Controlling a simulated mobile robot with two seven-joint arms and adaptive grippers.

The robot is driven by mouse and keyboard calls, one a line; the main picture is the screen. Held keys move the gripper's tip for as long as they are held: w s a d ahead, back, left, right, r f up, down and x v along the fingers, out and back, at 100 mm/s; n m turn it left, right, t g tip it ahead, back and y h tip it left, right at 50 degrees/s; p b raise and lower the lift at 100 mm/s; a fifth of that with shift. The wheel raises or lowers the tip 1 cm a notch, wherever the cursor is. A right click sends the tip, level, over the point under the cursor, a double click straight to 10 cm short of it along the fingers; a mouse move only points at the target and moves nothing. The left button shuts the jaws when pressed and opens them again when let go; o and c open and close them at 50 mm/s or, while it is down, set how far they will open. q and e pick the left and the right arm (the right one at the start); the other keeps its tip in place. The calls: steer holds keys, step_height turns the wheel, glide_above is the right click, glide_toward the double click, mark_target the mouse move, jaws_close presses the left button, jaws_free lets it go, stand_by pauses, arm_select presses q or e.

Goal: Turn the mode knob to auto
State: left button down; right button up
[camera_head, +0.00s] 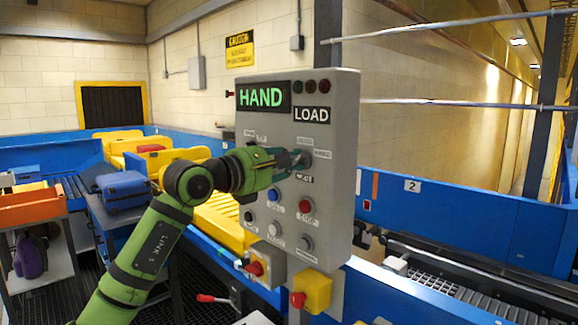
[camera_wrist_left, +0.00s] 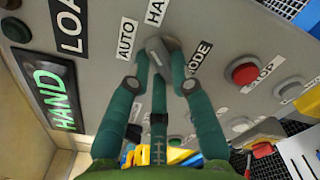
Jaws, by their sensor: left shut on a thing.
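The grey control panel (camera_head: 338,225) stands in front of me, with a lit green HAND display (camera_head: 263,97) and a LOAD sign (camera_head: 312,114). My left gripper (camera_head: 293,160) reaches it from the left. In the left wrist view, its teal fingers are shut on the grey mode knob (camera_wrist_left: 157,52), one on each side. The MODE label (camera_wrist_left: 199,60) is beside the knob; the AUTO label (camera_wrist_left: 126,38) and a partly cut-off HA label (camera_wrist_left: 156,12) are at its other side. The fingers partly hide the knob, so its exact pointing is unclear. My right gripper is out of view.
Below the knob are a blue button (camera_head: 273,194), a red stop button (camera_head: 304,204) and several other controls. A yellow box with a red button (camera_head: 312,291) sits at the panel's foot. Blue conveyor rails (camera_head: 440,210) run behind. An orange tray (camera_head: 32,208) is at left.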

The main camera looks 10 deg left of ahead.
arm_select(q)
steer(key=n+b, duration=0.1)
steer(key=n, duration=0.3)
steer(key=shift+f+n, duration=0.1)
steer(key=shift+n, duration=0.2)
steer(key=shift+n+b, duration=0.8)
steer(key=shift+n, duration=1.2)
steer(key=c, duration=1.1)
jaws_free()
steer(key=v, duration=1.2)
